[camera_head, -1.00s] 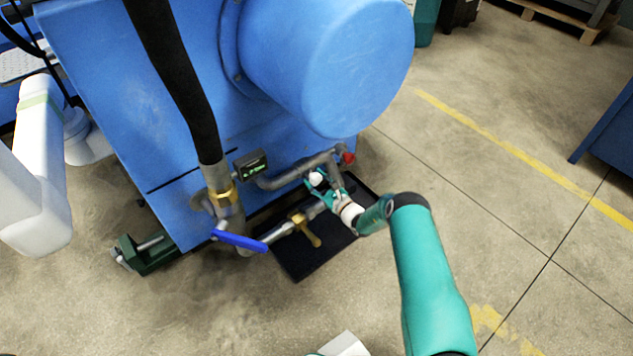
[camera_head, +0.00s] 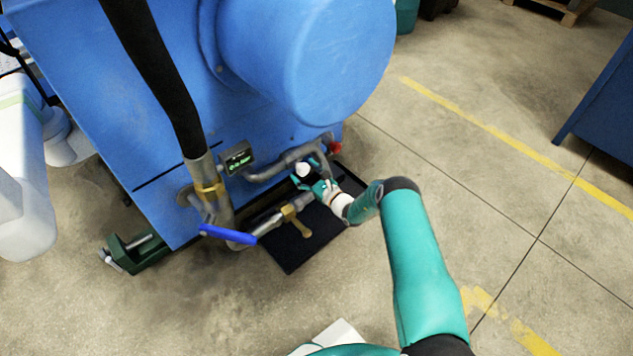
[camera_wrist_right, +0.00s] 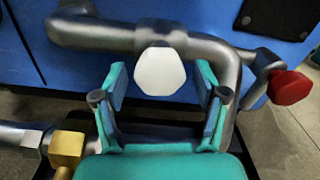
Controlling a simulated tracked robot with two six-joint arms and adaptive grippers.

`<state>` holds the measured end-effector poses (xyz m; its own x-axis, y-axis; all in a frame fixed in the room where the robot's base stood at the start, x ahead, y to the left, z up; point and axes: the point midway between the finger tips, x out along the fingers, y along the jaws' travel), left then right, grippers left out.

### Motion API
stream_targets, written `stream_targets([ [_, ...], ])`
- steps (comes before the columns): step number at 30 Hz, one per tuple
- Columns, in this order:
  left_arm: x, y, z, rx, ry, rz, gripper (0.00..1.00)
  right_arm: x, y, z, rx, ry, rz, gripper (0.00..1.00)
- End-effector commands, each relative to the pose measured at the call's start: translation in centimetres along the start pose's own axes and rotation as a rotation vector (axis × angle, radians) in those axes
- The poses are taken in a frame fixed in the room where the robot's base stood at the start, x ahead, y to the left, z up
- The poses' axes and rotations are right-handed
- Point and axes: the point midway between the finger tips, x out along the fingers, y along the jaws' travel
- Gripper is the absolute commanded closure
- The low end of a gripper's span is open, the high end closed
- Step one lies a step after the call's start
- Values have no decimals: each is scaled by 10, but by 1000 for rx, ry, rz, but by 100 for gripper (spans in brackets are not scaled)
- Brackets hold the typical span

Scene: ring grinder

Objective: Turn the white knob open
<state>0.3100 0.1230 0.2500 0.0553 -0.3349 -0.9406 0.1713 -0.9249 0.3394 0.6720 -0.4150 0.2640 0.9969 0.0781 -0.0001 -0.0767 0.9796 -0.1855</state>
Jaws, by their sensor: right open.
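The white knob (camera_wrist_right: 160,71) is a faceted knob on a grey pipe (camera_wrist_right: 110,36) in front of the blue machine. In the right wrist view it stands between and slightly beyond the fingertips of my right gripper (camera_wrist_right: 160,82), which is open with a gap on both sides of it. In the head view the white knob (camera_head: 303,169) shows at the end of my right gripper (camera_head: 309,178), low on the machine's front. My left gripper is not in view.
A red knob (camera_wrist_right: 289,87) sits right of the white one. A brass valve (camera_head: 296,220) and a blue lever (camera_head: 228,234) are left of my gripper, above a black tray (camera_head: 287,258). The blue machine (camera_head: 110,90) blocks the far side. Open floor lies right.

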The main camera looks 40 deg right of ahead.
Motion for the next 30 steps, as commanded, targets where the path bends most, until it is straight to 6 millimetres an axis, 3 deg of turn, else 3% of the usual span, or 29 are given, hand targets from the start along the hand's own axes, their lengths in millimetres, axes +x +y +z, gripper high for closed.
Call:
stream_targets([
  [18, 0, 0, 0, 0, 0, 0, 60, -103, 0, -2, 2, 4, -1, 28],
  [30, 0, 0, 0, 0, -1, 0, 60, -114, 1, -1, 1, 2, 1, 28],
])
